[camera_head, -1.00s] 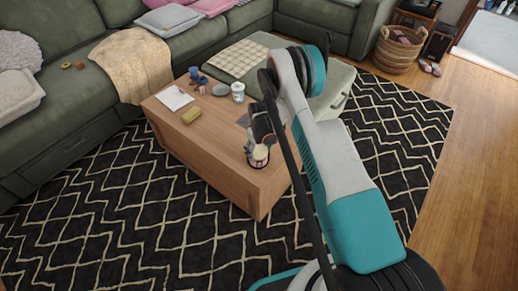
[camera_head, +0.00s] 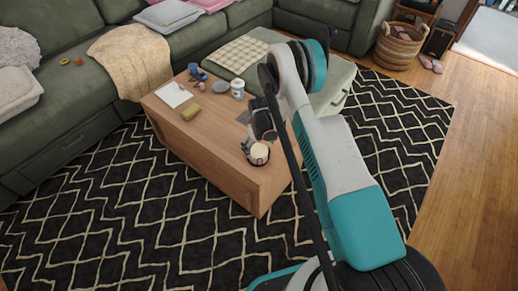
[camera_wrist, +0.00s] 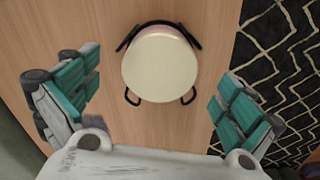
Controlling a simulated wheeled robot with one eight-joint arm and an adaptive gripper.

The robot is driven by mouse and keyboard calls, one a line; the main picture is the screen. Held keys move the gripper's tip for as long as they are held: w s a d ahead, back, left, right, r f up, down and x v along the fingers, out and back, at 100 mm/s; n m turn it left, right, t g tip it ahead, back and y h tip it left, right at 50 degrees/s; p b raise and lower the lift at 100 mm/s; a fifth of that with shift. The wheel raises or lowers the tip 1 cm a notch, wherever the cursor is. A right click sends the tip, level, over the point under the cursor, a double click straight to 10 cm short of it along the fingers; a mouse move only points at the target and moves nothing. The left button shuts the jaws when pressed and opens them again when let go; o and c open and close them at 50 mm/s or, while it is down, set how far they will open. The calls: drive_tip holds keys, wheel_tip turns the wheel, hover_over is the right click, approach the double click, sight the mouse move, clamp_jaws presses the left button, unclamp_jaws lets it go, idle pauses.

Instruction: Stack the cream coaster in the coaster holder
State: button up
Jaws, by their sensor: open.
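The cream coaster (camera_wrist: 160,68) lies flat as the top disc in the black wire coaster holder (camera_wrist: 187,97), with a pink edge showing beneath it at the far side. In the head view the cream coaster (camera_head: 259,153) and the dark holder (camera_head: 248,155) are near the table's right front corner. My gripper (camera_head: 262,126) is above them, and its teal fingers are wide apart in the wrist view, one on either side of the holder, with nothing between them. How deep the coaster sits in the holder is hard to tell.
The table's edge is close to the holder, above the patterned rug (camera_head: 120,220).

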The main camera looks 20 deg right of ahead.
wheel_tip(320, 180, up, 11)
drive_tip(key=shift+f, duration=0.15)
idle(0.8)
drive_tip(key=s+r+m+t, duration=0.1)
drive_tip(key=s+r, duration=0.2)
drive_tip(key=r, duration=0.7)
drive_tip(key=s+r+t, duration=0.1)
drive_tip(key=s+r, duration=0.3)
drive_tip(key=r, duration=0.7)
drive_tip(key=s+r+m+t, duration=0.1)
drive_tip(key=s+r, duration=0.2)
drive_tip(key=r, duration=0.7)
drive_tip(key=s+r+m+t, duration=0.1)
drive_tip(key=s+r, duration=0.3)
drive_tip(key=s, duration=0.7)
drive_tip(key=s+r+m+t, duration=0.1)
drive_tip(key=s+r+t, duration=0.2)
drive_tip(key=s, duration=0.9)
drive_tip(key=shift+r, duration=0.45)
